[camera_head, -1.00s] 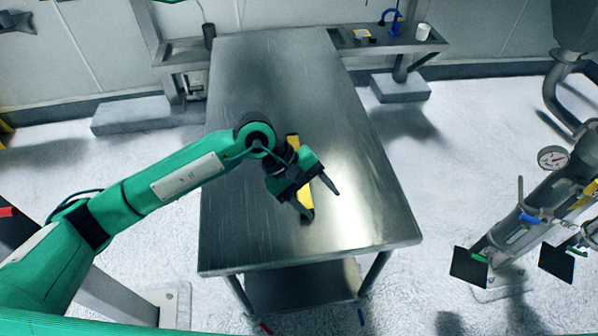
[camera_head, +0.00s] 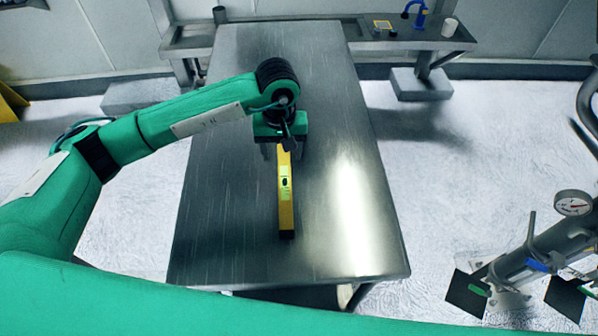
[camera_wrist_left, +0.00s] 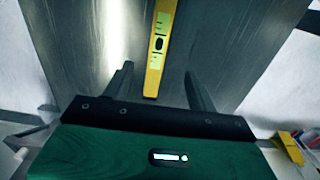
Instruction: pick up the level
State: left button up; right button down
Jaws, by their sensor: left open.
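The yellow level (camera_head: 286,195) lies on the steel table (camera_head: 225,215), running lengthwise toward the near edge, with a vial window at its middle and a dark near end. My left gripper (camera_head: 283,152) is over the level's far end, which it hides in the head view. In the left wrist view the level (camera_wrist_left: 159,50) runs between the two open fingers (camera_wrist_left: 158,80), apart from both. I cannot tell the height of the fingers above the table. My right gripper does not show.
The table around the level is bare. A back bench (camera_head: 425,40) holds a blue tool (camera_head: 418,15) and a white cup (camera_head: 450,27). A pipe assembly with a gauge (camera_head: 573,203) stands at the right.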

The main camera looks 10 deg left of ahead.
pick_arm(q)
jog(key=p, duration=0.3)
send_over(285, 182)
jog(key=f, duration=0.7)
jog(key=shift+s+f, duration=0.2)
jog(key=shift+f, duration=0.1)
jog(key=shift+w+f, duration=0.1)
jog(key=shift+f, duration=0.2)
jog(key=shift+f+p, duration=0.85)
jog(key=shift+p, duration=0.1)
notch_tip(285, 182, down, 3)
jog(key=shift+f+p, duration=0.1)
jog(key=shift+p, duration=0.65)
jog(key=shift+f, duration=0.25)
jog(key=shift+c, duration=0.5)
jog(key=c, duration=0.7)
grip_shut()
jog(key=shift+w, duration=0.1)
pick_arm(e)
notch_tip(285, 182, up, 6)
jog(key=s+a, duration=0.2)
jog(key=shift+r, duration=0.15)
